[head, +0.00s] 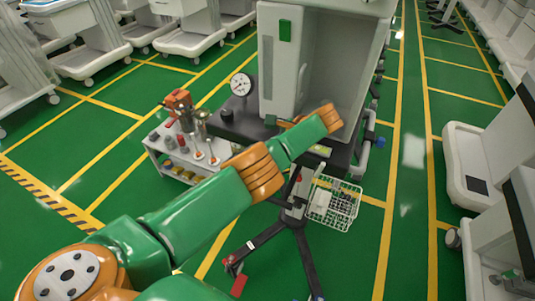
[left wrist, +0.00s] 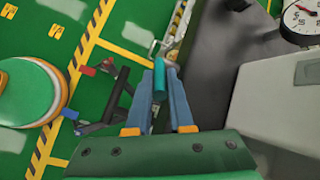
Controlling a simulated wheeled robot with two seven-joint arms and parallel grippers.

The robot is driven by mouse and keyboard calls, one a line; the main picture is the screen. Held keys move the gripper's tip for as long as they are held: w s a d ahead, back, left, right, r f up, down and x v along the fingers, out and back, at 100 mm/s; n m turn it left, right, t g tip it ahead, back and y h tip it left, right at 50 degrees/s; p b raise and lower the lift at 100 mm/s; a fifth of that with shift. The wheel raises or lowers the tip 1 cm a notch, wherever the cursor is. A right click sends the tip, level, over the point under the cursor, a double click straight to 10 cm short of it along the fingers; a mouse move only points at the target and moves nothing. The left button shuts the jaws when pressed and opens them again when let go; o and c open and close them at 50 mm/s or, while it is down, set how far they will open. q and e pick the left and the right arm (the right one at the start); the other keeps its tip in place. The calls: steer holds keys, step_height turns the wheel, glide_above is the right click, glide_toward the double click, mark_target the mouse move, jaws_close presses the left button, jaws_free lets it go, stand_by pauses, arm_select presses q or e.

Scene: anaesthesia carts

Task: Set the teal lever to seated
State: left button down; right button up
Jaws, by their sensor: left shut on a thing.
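The teal lever (left wrist: 159,82) shows in the left wrist view as a short teal bar between the blue-grey fingers of my left gripper (left wrist: 165,75). The fingers are closed around it. A grey rounded piece lies at the far end of the fingers, beside the lever. In the head view my left arm reaches from the lower left to the front of the anaesthesia cart (head: 283,65). The arm hides the lever and the fingertips there. I cannot tell which position the lever is in. My right gripper is in neither view.
A round gauge (head: 240,84) stands at the cart's left; it also shows in the left wrist view (left wrist: 301,17). A small trolley (head: 185,150) with bottles stands left of the cart. A white wire basket (head: 335,203) hangs below right.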

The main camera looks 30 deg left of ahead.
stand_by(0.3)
arm_select(q)
steer(key=c, duration=1.1)
jaws_free()
steer(key=shift+d+r, duration=0.1)
steer(key=shift+d, duration=0.1)
steer(key=shift+b+v, duration=1)
steer(key=shift+v, duration=2.3)
